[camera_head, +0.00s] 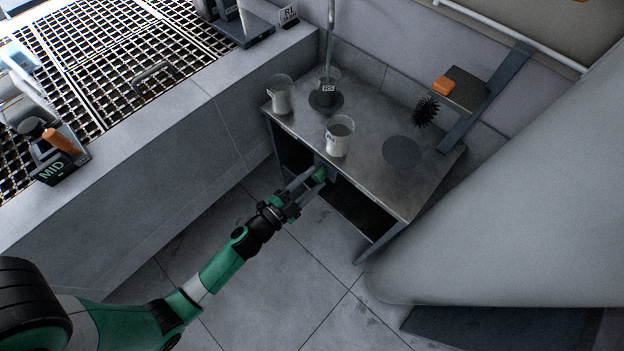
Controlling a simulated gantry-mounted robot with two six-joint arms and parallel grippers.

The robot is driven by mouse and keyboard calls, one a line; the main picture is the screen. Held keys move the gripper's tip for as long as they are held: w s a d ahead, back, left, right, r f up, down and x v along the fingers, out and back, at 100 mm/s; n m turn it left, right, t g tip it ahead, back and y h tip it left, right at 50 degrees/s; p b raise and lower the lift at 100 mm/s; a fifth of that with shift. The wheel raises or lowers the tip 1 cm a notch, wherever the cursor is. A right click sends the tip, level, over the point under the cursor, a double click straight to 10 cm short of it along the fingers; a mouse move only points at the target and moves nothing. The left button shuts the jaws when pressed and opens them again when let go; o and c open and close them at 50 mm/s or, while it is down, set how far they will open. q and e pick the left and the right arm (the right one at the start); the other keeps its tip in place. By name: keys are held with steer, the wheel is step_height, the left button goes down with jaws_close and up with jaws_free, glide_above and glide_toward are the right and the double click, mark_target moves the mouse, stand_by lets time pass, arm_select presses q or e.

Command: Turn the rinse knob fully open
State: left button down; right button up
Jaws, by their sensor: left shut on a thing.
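The rinse knob (320,174) is a small green knob at the front edge of a grey metal bench (385,187). My left gripper (312,179) reaches it from the lower left, with its fingers shut on the knob. The fingers partly cover the knob, and I cannot tell how far it is turned. A thin vertical pipe (330,35) comes down at the back of the bench over a beaker marked R5 (327,86) on a dark disc. My right gripper is not in view.
Two more beakers stand on the bench, one at the left (281,97) and one just behind the knob (338,138). An empty dark disc (401,153), a black brush (425,111) and an orange block (443,85) are at the right. A large grey curved body (500,210) bounds the right side.

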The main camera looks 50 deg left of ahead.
arm_select(q)
steer(key=m, duration=0.3)
steer(key=shift+m, duration=0.3)
steer(key=shift+m+b, duration=0.5)
steer(key=shift+m, duration=1.2)
steer(key=shift+c, duration=1.7)
jaws_free()
steer(key=shift+s, duration=0.1)
steer(key=s+d, duration=0.1)
steer(key=s, duration=1)
steer(key=shift+s+d+r+b, duration=0.15)
steer(key=shift+s+d+b, duration=0.1)
steer(key=shift+b, duration=0.1)
steer(key=shift+w, duration=0.1)
